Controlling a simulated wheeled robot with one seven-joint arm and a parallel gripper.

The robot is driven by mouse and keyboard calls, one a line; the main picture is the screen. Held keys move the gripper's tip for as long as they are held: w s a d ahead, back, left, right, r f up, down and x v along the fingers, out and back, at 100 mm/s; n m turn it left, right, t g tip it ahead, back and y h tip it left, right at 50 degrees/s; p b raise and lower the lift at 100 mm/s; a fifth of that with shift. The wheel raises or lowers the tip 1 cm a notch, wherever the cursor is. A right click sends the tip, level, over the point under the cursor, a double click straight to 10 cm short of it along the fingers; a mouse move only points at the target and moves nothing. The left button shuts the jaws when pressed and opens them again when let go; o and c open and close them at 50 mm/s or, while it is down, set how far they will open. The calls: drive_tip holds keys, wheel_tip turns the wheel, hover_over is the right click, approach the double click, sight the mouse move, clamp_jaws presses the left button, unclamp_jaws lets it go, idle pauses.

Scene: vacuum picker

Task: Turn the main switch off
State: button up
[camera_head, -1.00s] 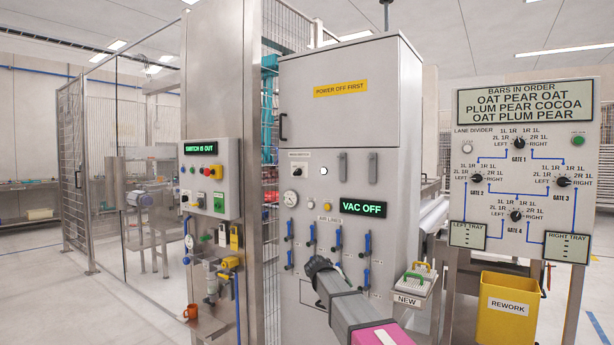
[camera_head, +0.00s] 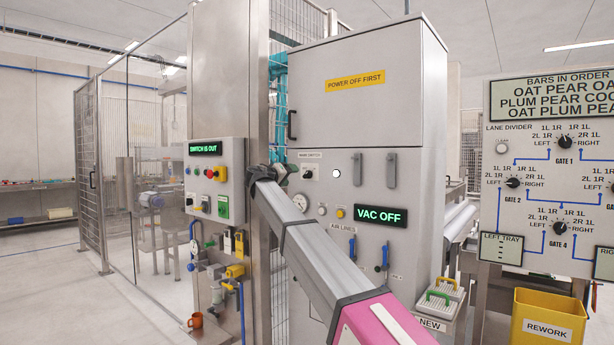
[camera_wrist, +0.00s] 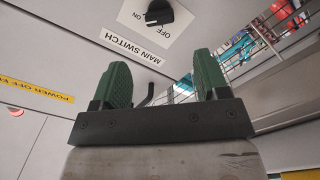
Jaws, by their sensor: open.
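The main switch is a black rotary knob on a white plate (camera_head: 309,173) on the grey cabinet (camera_head: 372,90), left of a round white lamp. In the wrist view the knob (camera_wrist: 158,13) is at the top, with ON and OFF marks and a MAIN SWITCH label, all turned round in the picture. I cannot tell for sure which mark it points to. My gripper (camera_wrist: 161,62) is open and empty, its two green fingers apart, with the knob beyond the fingertips and not touched. In the head view the dark end of my arm is just left of the switch.
A control box (camera_head: 216,180) reading SWITCH IS OUT is at the left on a steel post. A display (camera_head: 381,216) reads VAC OFF. A black cabinet handle (camera_head: 292,125) sticks out above the switch. Blue valves, a lane panel (camera_head: 560,180) and a yellow rework bin (camera_head: 548,310) are lower and right.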

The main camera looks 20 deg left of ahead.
sight(307, 175)
drive_tip(key=x, duration=1)
drive_tip(key=c, duration=0.9)
